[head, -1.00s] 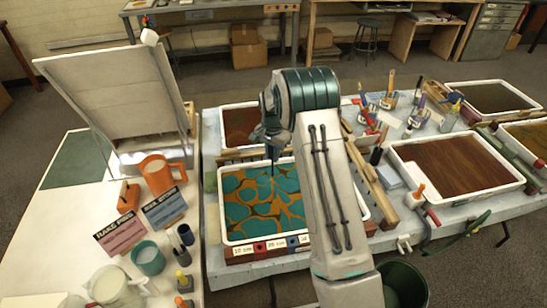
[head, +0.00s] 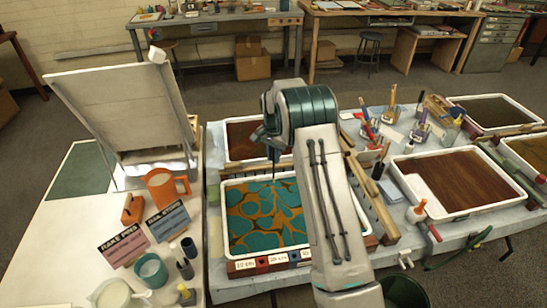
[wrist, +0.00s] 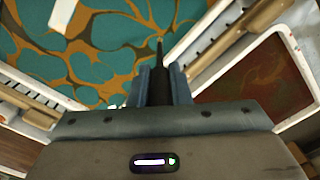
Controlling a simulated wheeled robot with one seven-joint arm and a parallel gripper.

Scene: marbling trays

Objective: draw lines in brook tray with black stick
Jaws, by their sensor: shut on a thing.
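My gripper (head: 271,152) is shut on a thin black stick (wrist: 159,62), which points down with its tip toward a white-rimmed tray (head: 226,243). This tray holds teal patches divided by orange veins. In the head view the stick (head: 273,172) is near the tray's back edge. In the wrist view its tip shows against the pattern; I cannot tell whether it touches the surface. The gripper's fingers (wrist: 160,86) flank the stick. My arm hides the tray's right part. I cannot read a brook label.
A reddish-brown tray (head: 232,124) lies behind, with a wooden rail (head: 240,168) between. A brown tray (head: 408,163) is to the right, past wooden combs (head: 371,203).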

